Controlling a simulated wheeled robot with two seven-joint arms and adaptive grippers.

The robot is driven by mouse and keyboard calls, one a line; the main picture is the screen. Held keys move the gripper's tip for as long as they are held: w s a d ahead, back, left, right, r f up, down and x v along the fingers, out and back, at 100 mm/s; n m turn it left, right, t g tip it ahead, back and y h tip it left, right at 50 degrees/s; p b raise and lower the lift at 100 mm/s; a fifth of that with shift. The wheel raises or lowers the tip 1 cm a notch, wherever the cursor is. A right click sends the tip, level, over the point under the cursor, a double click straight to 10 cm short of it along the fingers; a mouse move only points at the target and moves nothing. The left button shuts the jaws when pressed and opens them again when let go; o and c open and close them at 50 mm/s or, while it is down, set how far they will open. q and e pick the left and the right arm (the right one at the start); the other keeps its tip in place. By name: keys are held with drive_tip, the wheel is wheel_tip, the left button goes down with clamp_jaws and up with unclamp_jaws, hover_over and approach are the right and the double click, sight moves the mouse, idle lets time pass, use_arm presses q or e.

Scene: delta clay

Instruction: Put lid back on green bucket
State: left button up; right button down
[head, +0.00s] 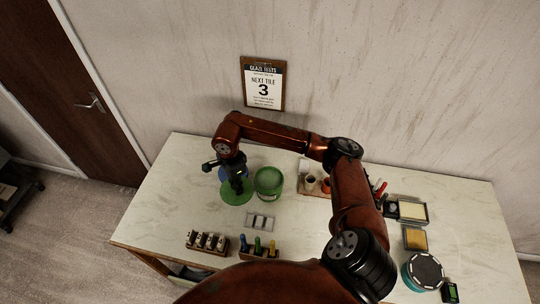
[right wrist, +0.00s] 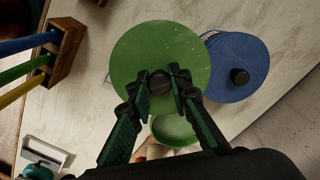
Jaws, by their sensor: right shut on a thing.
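The green lid (head: 236,195) is a flat disc with a dark knob. My right gripper (head: 238,186) is above it, left of the green bucket (head: 268,184) in the head view. In the right wrist view, the fingers of my right gripper (right wrist: 160,88) are shut on the knob of the green lid (right wrist: 160,50). The green bucket (right wrist: 175,132) shows open below the lid there, partly hidden by the lid and the fingers. I cannot tell exactly how high the lid is above the table. My left gripper is not in view.
A blue-lidded bucket (right wrist: 240,65) stands close by, partly covered by the green lid in the right wrist view. On the table (head: 170,190) are a grey tray (head: 260,221), a wooden tool rack (head: 258,252), a rack of bottles (head: 207,243) and a teal-sided round container (head: 424,272).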

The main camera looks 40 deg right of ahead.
drive_tip(key=d+r+m+p, duration=0.2)
drive_tip(key=d+m+p, duration=0.2)
drive_tip(key=d+m, duration=0.8)
use_arm(q)
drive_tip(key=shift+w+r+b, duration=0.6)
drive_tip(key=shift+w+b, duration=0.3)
drive_tip(key=shift+b, duration=1.05)
use_arm(e)
drive_tip(key=d+f+n, duration=0.2)
drive_tip(key=d+f, duration=0.1)
drive_tip(key=f, duration=0.3)
drive_tip(key=shift+s+d+f, duration=0.2)
drive_tip(key=shift+d+f, duration=0.05)
drive_tip(key=shift+f, duration=0.05)
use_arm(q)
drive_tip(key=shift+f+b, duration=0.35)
use_arm(e)
drive_tip(key=shift+r, duration=0.1)
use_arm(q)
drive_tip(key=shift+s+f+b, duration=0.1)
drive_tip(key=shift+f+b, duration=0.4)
use_arm(e)
drive_tip(key=shift+f, duration=0.25)
drive_tip(key=c, duration=1.7)
unclamp_jaws()
drive_tip(key=shift+o, duration=0.2)
